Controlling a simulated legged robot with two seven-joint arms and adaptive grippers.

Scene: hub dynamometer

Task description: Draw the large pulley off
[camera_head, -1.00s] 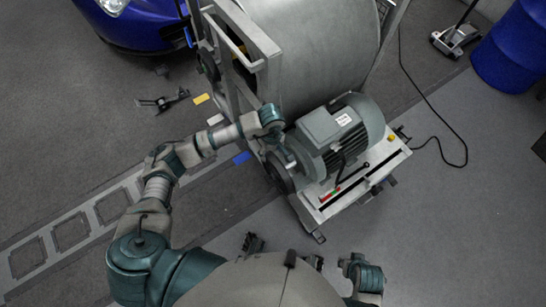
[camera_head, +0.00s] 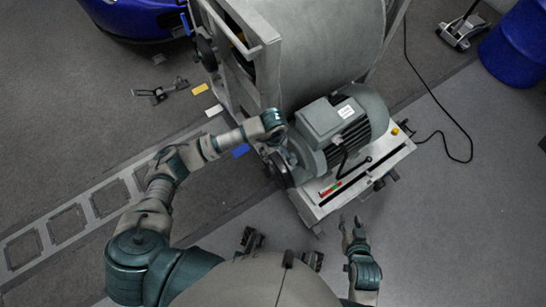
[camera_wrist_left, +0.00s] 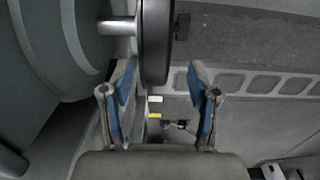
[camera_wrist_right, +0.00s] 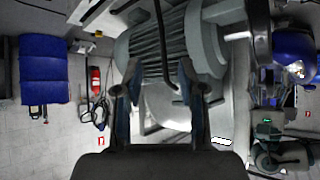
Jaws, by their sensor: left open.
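The dark pulley (camera_head: 279,170) sits on the shaft at the left end of the grey motor (camera_head: 345,115). In the left wrist view the pulley (camera_wrist_left: 155,40) is edge-on, on a bright shaft. My left gripper (camera_wrist_left: 162,78) is open, its blue-padded fingers apart on either side of the pulley's rim, with gaps showing. In the head view my left wrist hides most of that hand. My right gripper (camera_head: 350,222) is in front of the motor base; in its wrist view (camera_wrist_right: 155,75) it is open and empty, facing the motor. The pulley (camera_wrist_right: 262,35) also shows there at the right.
The large grey drum in its frame (camera_head: 270,50) stands behind the motor. The motor base (camera_head: 360,180) carries a lever and small buttons. Coloured cards (camera_head: 240,150) lie on the floor at left. A black cable (camera_head: 440,100) and blue barrel (camera_head: 515,45) are at right.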

